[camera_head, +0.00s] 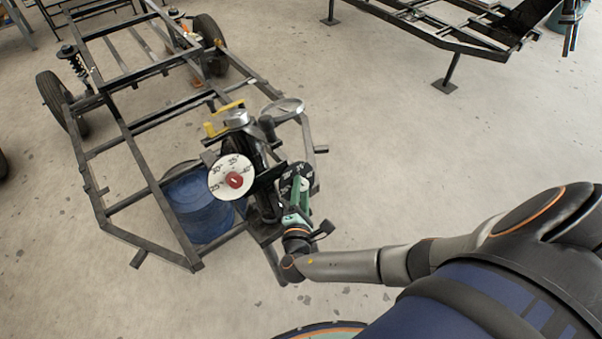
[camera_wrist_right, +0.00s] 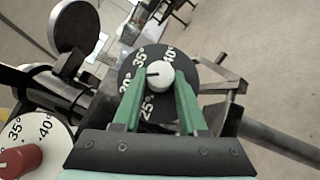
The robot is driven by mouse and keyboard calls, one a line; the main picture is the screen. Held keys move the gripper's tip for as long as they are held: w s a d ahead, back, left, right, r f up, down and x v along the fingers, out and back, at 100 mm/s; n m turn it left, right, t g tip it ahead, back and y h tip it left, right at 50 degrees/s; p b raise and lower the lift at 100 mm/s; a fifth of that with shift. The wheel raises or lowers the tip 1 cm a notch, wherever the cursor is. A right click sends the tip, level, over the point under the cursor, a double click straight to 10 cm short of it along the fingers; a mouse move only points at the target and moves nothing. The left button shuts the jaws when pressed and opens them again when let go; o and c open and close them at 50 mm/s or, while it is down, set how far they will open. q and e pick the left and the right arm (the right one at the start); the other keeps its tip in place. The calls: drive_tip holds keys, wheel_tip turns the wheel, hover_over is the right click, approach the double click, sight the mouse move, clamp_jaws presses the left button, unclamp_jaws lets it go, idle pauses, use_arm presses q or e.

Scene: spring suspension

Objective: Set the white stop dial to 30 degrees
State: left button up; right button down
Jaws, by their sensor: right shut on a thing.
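A black dial plate (camera_wrist_right: 128,66) with white numbers from 25° to 40° carries a white knob (camera_wrist_right: 159,73). It also shows in the head view (camera_head: 287,182), partly hidden by my gripper. My right gripper (camera_wrist_right: 160,86) has its green fingers closed on either side of the white knob; it also shows in the head view (camera_head: 299,188). The knob's dark mark points left in the wrist view, roughly between 30° and 35°. A white dial plate (camera_head: 219,170) with a red knob (camera_head: 235,180) sits to the left; it also shows in the wrist view (camera_wrist_right: 36,122). My left gripper is out of view.
The dials sit on a dark mount at the end of a black metal frame (camera_head: 135,150) with wheels. A yellow part (camera_head: 224,121) and a round metal disc (camera_head: 284,106) stand above them. A blue drum (camera_head: 198,203) is to the left.

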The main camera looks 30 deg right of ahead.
drive_tip(key=shift+c, duration=2.2)
unclamp_jaws()
drive_tip(key=v, duration=1.2)
drive_tip(key=shift+s, duration=0.15)
drive_tip(key=shift+a, duration=0.15)
